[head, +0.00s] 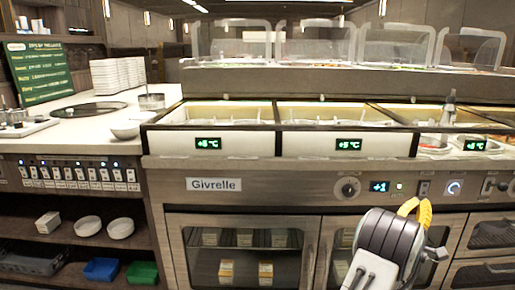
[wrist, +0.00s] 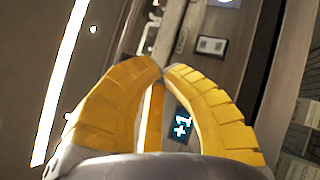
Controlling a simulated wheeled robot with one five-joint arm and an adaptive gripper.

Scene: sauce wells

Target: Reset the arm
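My gripper (head: 416,210) is at the lower right in the head view, in front of the steel counter's front panel (head: 270,185). Only part of its yellow fingers shows past the grey wrist.
The counter has sauce wells with green temperature displays (head: 208,144) and clear guards (head: 305,43) behind. Glass-door cabinets (head: 240,255) are below.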

